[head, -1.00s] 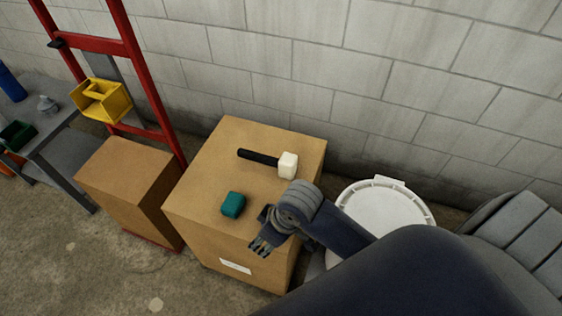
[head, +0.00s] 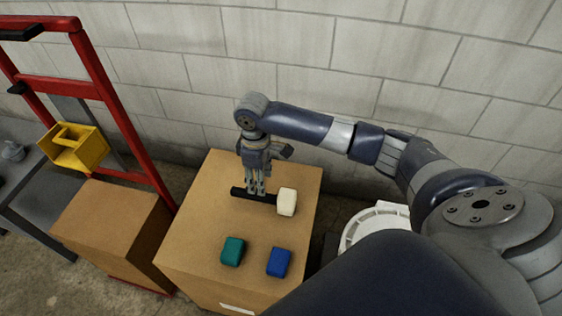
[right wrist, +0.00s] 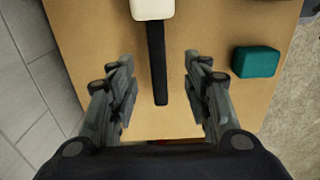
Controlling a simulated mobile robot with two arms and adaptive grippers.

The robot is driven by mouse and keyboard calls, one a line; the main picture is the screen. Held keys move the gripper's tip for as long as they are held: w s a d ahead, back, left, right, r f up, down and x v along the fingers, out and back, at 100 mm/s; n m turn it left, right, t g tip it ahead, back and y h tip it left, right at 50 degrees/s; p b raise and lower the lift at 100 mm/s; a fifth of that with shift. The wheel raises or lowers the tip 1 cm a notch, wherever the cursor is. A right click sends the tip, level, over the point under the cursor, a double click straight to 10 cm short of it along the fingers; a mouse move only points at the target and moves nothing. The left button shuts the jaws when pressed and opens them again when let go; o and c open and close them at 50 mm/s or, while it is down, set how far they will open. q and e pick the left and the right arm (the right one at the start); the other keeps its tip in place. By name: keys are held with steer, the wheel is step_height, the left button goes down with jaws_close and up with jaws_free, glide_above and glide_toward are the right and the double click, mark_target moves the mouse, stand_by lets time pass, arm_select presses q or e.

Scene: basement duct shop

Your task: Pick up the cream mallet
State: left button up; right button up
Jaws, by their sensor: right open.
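The cream mallet (head: 286,202) lies on top of a cardboard box, its cream head to the right and its black handle pointing left. My right gripper (head: 257,190) points down over the handle in the head view. In the right wrist view, the mallet's black handle (right wrist: 157,62) runs between the two open fingers of my right gripper (right wrist: 160,98), with clear space on both sides. The cream head (right wrist: 152,8) is cut off by the top edge there. I cannot tell how high the fingertips are above the box. My left gripper is not in view.
The cardboard box (head: 190,250) also bears a teal block (head: 232,251) and a blue block (head: 278,262) in front of the mallet. A white-lidded bucket (head: 372,228) stands to the right. A red frame (head: 115,110) and a lower carton (head: 110,215) are left. A block wall is behind.

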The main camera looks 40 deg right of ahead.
step_height(320, 180, down, 4)
steer(key=shift+r, duration=0.1)
steer(key=f, duration=0.5)
steer(key=shift+w+f+b, duration=0.3)
jaws_close()
